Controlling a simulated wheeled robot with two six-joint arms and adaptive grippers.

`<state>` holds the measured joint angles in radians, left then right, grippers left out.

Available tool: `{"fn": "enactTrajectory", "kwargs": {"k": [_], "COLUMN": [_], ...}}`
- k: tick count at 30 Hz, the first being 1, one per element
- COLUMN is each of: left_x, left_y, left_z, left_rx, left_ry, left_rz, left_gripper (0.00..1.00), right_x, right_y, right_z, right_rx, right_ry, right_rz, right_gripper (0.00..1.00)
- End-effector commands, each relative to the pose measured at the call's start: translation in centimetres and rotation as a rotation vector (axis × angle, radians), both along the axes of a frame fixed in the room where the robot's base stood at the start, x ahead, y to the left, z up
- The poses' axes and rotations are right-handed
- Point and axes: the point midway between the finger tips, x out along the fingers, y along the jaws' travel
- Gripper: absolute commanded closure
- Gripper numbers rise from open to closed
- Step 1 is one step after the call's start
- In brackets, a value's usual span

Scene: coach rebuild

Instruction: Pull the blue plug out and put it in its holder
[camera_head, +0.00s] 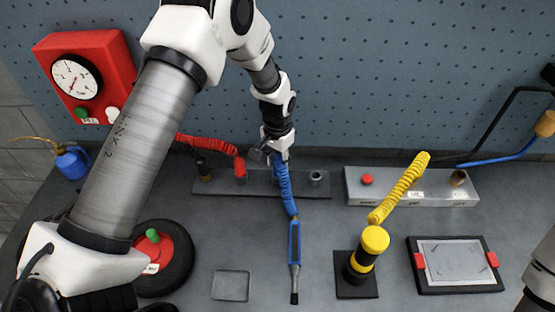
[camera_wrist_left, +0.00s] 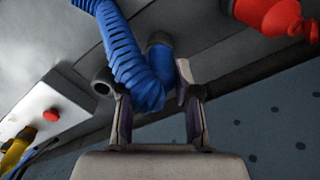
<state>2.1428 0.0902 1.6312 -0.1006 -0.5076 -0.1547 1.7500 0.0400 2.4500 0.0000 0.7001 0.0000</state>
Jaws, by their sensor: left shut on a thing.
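The blue plug (camera_wrist_left: 157,60) sits between the two fingers of my left gripper (camera_wrist_left: 154,98) in the left wrist view, at the grey socket strip. My left gripper (camera_head: 276,153) is shut on it. In the head view the gripper mostly hides the plug; its coiled blue cable (camera_head: 284,188) hangs forward. I cannot tell whether the plug's end is still inside the strip. An empty grey ring-shaped holder (camera_head: 317,178) stands on the strip (camera_head: 218,186) just right of the plug; it also shows in the wrist view (camera_wrist_left: 102,82). My right gripper is out of view.
A red plug (camera_head: 240,168) with a coiled red cable stands left on the strip. A grey box (camera_head: 400,190) with a red button is to the right.

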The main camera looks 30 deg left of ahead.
Motion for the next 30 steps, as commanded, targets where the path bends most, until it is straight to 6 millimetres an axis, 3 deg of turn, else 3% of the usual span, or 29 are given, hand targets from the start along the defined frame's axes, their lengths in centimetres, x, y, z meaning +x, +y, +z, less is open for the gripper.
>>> {"fn": "enactTrajectory", "kwargs": {"k": [10,11,12,13,23,26,30], "left_x": [0.0,0.0,0.0,0.0,0.0,0.1,0.1], "left_y": [0.0,0.0,0.0,0.0,0.0,0.0,0.0], "left_z": [-0.3,-0.3,-0.3,-0.3,-0.2,0.9,4.0], "left_rx": [0.000,0.000,0.000,0.000,0.000,0.000,0.000], "left_ry": [0.000,-0.001,-0.001,-0.001,-0.001,-0.003,-0.005], "left_rz": [0.000,0.000,0.000,0.000,0.000,0.000,0.000], "left_gripper": [1.00,0.61,0.47,0.39,0.39,0.39,0.39], "right_x": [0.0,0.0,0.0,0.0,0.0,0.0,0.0], "right_y": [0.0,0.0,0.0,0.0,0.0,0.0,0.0], "right_z": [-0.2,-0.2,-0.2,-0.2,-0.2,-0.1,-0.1], "right_rx": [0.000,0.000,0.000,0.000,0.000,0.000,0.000], "right_ry": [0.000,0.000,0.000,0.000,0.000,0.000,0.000], "right_rz": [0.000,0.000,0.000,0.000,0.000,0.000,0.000], "right_gripper": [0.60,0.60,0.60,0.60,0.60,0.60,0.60]}}
